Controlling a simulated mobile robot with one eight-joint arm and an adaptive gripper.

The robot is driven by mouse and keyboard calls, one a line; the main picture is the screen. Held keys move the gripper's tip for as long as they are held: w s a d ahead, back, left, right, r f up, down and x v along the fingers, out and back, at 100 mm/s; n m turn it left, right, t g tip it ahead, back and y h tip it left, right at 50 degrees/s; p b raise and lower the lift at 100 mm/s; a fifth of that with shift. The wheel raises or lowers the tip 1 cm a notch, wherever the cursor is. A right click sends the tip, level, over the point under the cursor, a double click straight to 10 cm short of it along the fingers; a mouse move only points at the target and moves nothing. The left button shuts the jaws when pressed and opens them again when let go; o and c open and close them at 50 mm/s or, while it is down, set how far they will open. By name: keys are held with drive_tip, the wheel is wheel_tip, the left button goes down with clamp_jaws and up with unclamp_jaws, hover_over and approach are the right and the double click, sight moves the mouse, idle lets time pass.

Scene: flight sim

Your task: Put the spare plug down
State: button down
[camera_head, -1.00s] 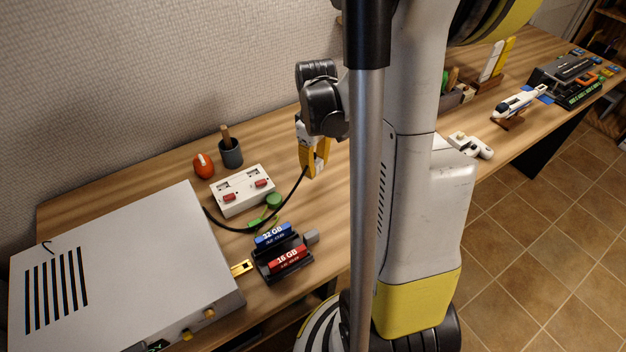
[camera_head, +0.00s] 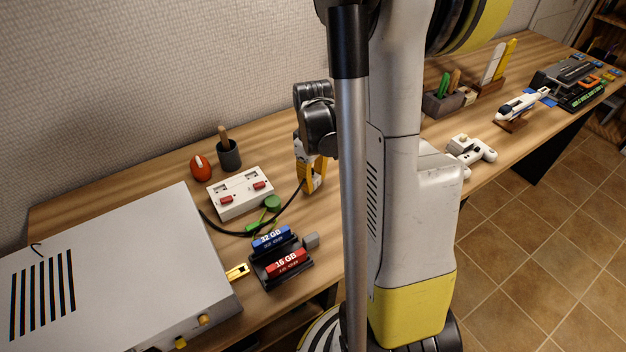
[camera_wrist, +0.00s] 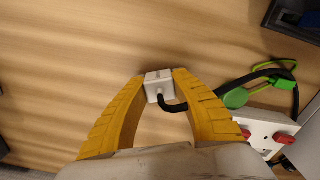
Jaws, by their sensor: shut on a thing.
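My gripper (camera_head: 312,180) has yellow fingers, pointing down over the desk right of the white switch box. In the wrist view my gripper (camera_wrist: 158,86) is shut on a small white plug (camera_wrist: 158,83), held between the fingertips. A black cable (camera_wrist: 172,106) comes from the plug and runs towards the white box. In the head view the plug (camera_head: 308,186) shows small at the fingertips, at or just above the wood; I cannot tell whether it touches. The cable (camera_head: 289,206) curves across the desk past a green round piece (camera_head: 272,202).
The white box with red switches (camera_head: 240,194) stands beside the cable. A dark holder (camera_head: 262,269) carries blue and red memory sticks. A large grey case (camera_head: 110,270) fills the front left. The wood around the plug (camera_wrist: 70,60) is clear.

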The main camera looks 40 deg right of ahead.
sight(313, 177)
drive_tip(key=c, duration=1.2)
unclamp_jaws()
drive_tip(key=shift+o, duration=0.2)
wheel_tip(313, 177, up, 12)
drive_tip(key=p, duration=0.6)
drive_tip(key=s+a+r+t, duration=0.1)
drive_tip(key=a+r+t, duration=0.1)
drive_tip(key=a, duration=0.5)
drive_tip(key=s+a+r+m+t, duration=0.1)
drive_tip(key=s+a+r+t, duration=0.1)
drive_tip(key=a+r, duration=0.3)
drive_tip(key=s+a+r+m+t, duration=0.1)
drive_tip(key=s+a+r+t, duration=0.1)
drive_tip(key=a, duration=0.7)
drive_tip(key=shift+a+r+t, duration=0.4)
drive_tip(key=shift+r+t, duration=0.2)
drive_tip(key=shift+r, duration=0.3)
drive_tip(key=shift+f+b, duration=0.45)
drive_tip(key=shift+b, duration=0.1)
